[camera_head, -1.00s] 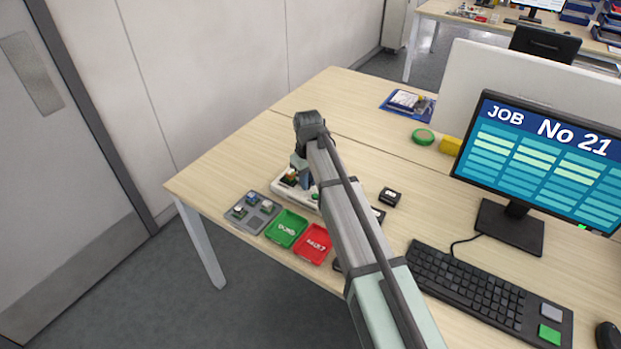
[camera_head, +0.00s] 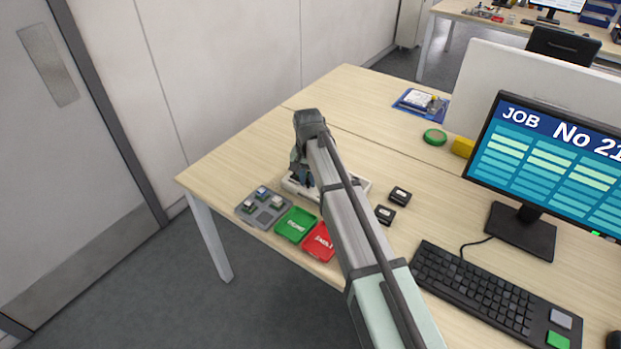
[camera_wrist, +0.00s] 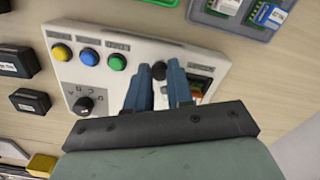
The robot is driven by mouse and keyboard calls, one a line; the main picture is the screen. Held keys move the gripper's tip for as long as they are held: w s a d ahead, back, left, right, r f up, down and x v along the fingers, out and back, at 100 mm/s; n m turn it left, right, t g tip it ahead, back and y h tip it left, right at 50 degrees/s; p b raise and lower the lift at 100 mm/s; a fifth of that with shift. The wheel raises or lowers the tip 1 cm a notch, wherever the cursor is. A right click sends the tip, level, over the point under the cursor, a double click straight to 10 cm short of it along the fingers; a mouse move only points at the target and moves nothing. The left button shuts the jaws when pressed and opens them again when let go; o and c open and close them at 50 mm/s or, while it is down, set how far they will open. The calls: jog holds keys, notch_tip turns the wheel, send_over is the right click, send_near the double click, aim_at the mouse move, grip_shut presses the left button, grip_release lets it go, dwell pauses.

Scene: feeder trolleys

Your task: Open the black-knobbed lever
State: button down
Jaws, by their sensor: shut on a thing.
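The black-knobbed lever (camera_wrist: 158,70) stands on a white box (camera_wrist: 65,40); its round black knob shows between my fingertips in the wrist view. My gripper (camera_wrist: 158,72) has two blue fingers, one on each side of the knob, shut on it. The lever's lower part is hidden by the fingers, so its angle is hard to tell. In the head view my gripper (camera_head: 301,178) is over the left part of the white box (camera_head: 289,187), and my arm hides much of the box and the lever.
The box carries yellow, blue and green buttons (camera_wrist: 117,63) and a rotary knob (camera_wrist: 83,104). A grey tray (camera_head: 246,220) with small parts, a green tray (camera_head: 296,226) and a red tray (camera_head: 319,242) lie in front. Black blocks (camera_head: 400,196) lie right of it.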

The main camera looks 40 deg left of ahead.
aim_at(307, 181)
jog(key=shift+a+m, duration=0.15)
jog(key=shift+m, duration=0.25)
jog(key=c, duration=1)
grip_release()
jog(key=shift+r, duration=0.1)
notch_tip(307, 181, up, 14)
jog(key=shift+f, duration=0.15)
